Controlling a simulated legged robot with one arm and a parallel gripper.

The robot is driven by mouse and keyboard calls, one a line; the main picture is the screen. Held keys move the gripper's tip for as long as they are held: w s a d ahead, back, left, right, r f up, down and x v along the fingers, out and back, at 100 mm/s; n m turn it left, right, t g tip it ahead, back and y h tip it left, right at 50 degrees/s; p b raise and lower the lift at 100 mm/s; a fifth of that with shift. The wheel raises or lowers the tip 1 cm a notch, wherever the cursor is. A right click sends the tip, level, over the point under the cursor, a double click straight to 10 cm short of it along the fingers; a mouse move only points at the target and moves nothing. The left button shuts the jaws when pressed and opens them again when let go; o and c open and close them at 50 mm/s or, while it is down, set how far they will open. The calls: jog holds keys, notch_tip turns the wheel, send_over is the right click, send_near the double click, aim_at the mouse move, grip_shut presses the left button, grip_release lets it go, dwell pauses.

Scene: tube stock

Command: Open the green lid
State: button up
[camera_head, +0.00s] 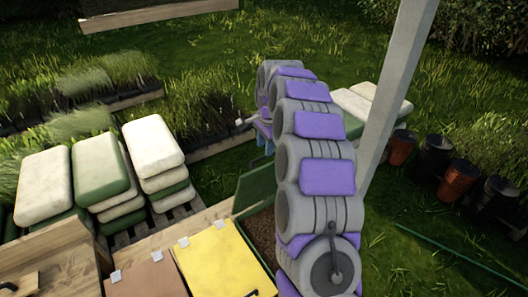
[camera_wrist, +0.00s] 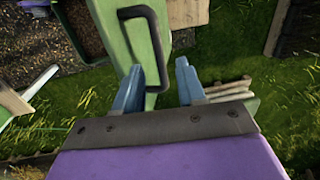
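The green lid (camera_head: 254,187) stands raised at a steep tilt at the back of its bin, left of my arm. Brown granular contents (camera_head: 262,226) show in the open bin below it. In the wrist view the lid (camera_wrist: 112,22) is at top centre with a dark U-shaped handle (camera_wrist: 161,50). My gripper (camera_wrist: 159,66) has its blue fingers apart; the lower end of the handle lies between them, nearer the left finger. I cannot tell whether they touch. In the head view my gripper (camera_head: 262,134) is small and partly hidden behind my arm.
A closed yellow lid (camera_head: 222,262) and a brown lid (camera_head: 147,280) lie left of the open bin. Stacked sacks (camera_head: 152,146) stand behind them. A grey post (camera_head: 396,85) rises close right of my arm, with several pots (camera_head: 459,178) beyond. Grass lies behind.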

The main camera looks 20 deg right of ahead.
jog(key=f, duration=0.4)
jog(key=shift+w+d, duration=0.3)
jog(key=shift+d, duration=0.1)
jog(key=shift+a, duration=0.35)
jog(key=shift+d, duration=0.1)
grip_shut()
